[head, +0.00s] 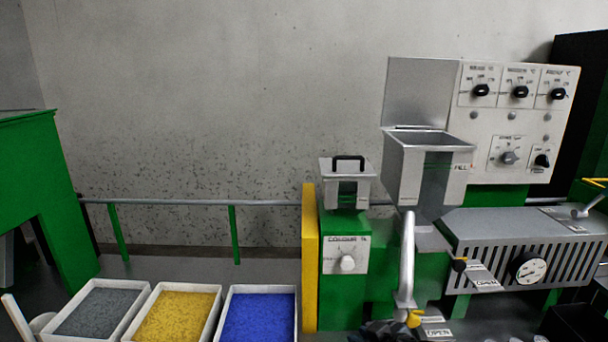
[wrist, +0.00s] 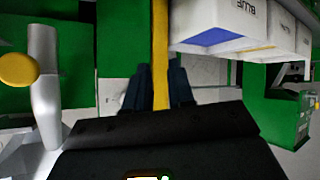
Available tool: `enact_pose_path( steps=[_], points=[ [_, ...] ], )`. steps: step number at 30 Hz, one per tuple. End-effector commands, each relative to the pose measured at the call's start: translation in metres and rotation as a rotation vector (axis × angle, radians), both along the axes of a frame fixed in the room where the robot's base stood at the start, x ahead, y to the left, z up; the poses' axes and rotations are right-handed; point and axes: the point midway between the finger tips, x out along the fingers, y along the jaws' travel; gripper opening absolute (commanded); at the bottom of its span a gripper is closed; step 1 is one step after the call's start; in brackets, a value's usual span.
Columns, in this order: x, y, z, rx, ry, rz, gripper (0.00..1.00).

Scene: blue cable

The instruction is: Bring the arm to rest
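My gripper (wrist: 160,75) shows in the wrist view as two dark fingers standing apart. A yellow panel edge (wrist: 160,40) shows through the gap, and nothing is held between the fingers. In the head view only a dark part of my gripper or wrist (head: 388,331) shows at the bottom edge, below the silver spout pipe (head: 407,262) of the machine. Its fingers cannot be made out there. I cannot tell whether it touches the machine. Most of my arm is out of view.
Open bins of grey (head: 97,312), yellow (head: 178,314) and blue pellets (head: 259,314) stand at the lower left. A steel hopper (head: 410,165) with its lid up, a dial panel (head: 515,125) and a slotted barrel guard (head: 525,250) stand at right. A rail (head: 190,202) runs behind.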

Motion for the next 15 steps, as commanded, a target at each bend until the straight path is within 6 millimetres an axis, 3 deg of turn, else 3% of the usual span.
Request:
enact_pose_path(
  steps=[1, 6, 15],
  points=[
    [-0.022, 0.000, -0.015, 0.017, 0.002, -0.030, 0.23],
    [-0.088, -0.004, -0.043, 0.070, -0.015, -0.141, 0.23],
    [-0.211, -0.022, -0.059, 0.140, -0.061, -0.321, 0.23]
  ],
)
